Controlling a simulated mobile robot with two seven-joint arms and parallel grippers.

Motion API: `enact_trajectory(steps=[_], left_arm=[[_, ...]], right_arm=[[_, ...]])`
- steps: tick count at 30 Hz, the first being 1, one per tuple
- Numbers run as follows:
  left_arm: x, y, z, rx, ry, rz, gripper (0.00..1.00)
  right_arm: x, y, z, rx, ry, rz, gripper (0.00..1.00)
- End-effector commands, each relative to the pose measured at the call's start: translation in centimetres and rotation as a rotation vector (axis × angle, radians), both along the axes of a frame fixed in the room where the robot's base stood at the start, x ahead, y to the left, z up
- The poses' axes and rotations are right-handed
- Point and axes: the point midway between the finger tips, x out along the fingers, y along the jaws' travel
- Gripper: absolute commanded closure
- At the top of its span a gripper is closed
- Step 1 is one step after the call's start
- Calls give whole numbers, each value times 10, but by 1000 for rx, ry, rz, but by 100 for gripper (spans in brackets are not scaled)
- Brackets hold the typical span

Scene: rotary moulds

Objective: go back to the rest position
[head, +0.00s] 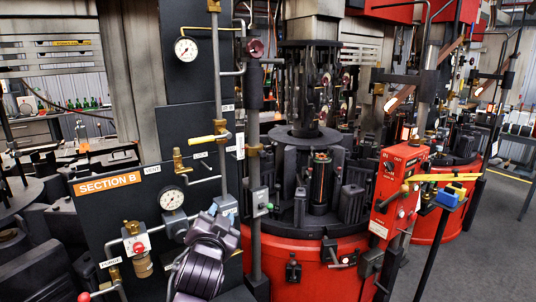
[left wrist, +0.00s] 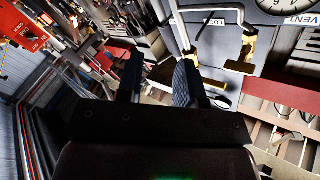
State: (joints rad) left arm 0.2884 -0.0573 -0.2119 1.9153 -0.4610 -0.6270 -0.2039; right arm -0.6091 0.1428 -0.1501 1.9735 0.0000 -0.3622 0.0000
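My left arm rises from the bottom of the head view, and its left gripper (head: 225,207) is in front of the dark SECTION B panel (head: 95,215). In the left wrist view, the two dark fingers of the left gripper (left wrist: 158,78) stand apart with nothing between them. My right gripper is not in view.
The panel bears gauges (head: 186,49), pipes and a yellow lever (head: 208,138) close to my left arm. A red rotary machine (head: 300,262) with dark moulds stands in the middle. A red control box (head: 401,185) is to its right. Grey floor (head: 480,255) is clear at the right.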

Motion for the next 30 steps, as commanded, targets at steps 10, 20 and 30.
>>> enact_trajectory(steps=[10, 20, 30], left_arm=[[-81, 69, -151, -396, 173, -50, 66], [-203, 134, -276, -503, 408, 67, 66], [-301, 165, -341, -474, 585, 172, 66]], right_arm=[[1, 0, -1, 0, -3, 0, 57], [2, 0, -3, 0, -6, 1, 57], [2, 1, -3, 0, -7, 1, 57]])
